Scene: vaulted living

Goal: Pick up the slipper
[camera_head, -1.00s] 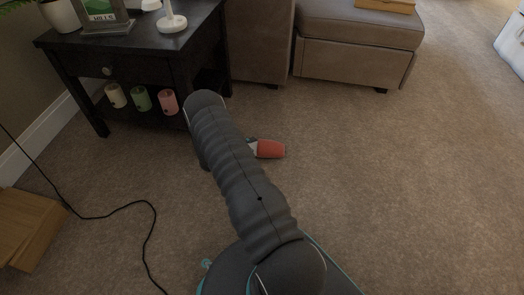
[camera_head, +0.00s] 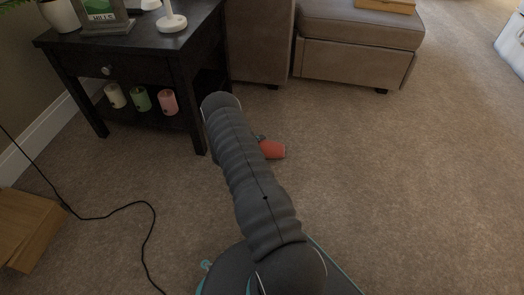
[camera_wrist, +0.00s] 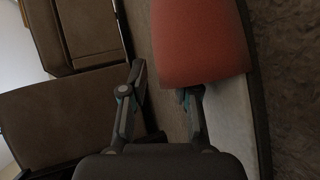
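The slipper (camera_head: 273,149) lies on the carpet just right of my arm in the head view. Its red upper shows there, with a small dark part at its left end partly hidden by my arm. In the wrist view the red upper (camera_wrist: 200,42) is large and close, with a grey part of the slipper (camera_wrist: 231,115) below it. My gripper (camera_wrist: 163,80) has its two fingers apart. The right finger reaches the lower edge of the red upper, where its tip is hidden; I cannot tell whether it touches. The left finger is clear of it. The gripper is hidden in the head view.
A dark side table (camera_head: 130,48) with several candles on its lower shelf stands at the left. A brown ottoman (camera_head: 355,50) is behind. A black cable (camera_head: 110,212) and a cardboard box (camera_head: 30,230) lie at left. Carpet on the right is clear.

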